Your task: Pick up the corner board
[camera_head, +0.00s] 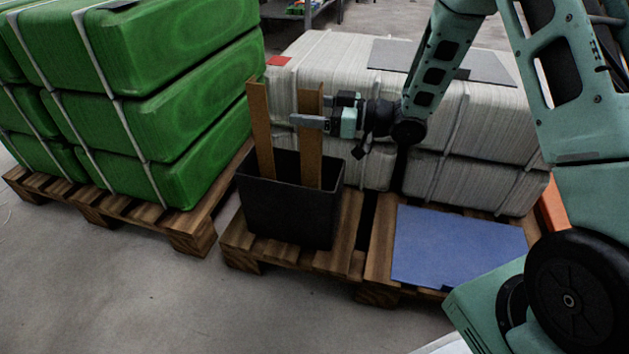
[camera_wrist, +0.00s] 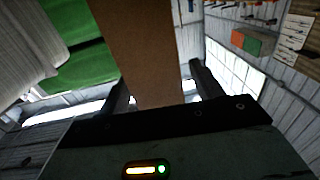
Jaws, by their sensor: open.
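Two tall brown corner boards stand upright in a black bin: the left one (camera_head: 261,130) and the right one (camera_head: 311,160). My gripper (camera_head: 312,122) is level with the upper part of the right board, and a grey finger crosses in front of it. In the wrist view a brown board (camera_wrist: 140,45) rises between the two spread fingers of my open gripper (camera_wrist: 160,82). A gap shows between the board and the right finger. I cannot tell whether the left finger touches it. The boards' lower ends are hidden inside the bin.
The black bin (camera_head: 285,212) stands on a wooden pallet (camera_head: 345,240). Strapped green sacks (camera_head: 170,90) are stacked at the left, pale sacks (camera_head: 470,130) behind. A blue sheet (camera_head: 455,248) lies on the right pallet. The floor in front is clear.

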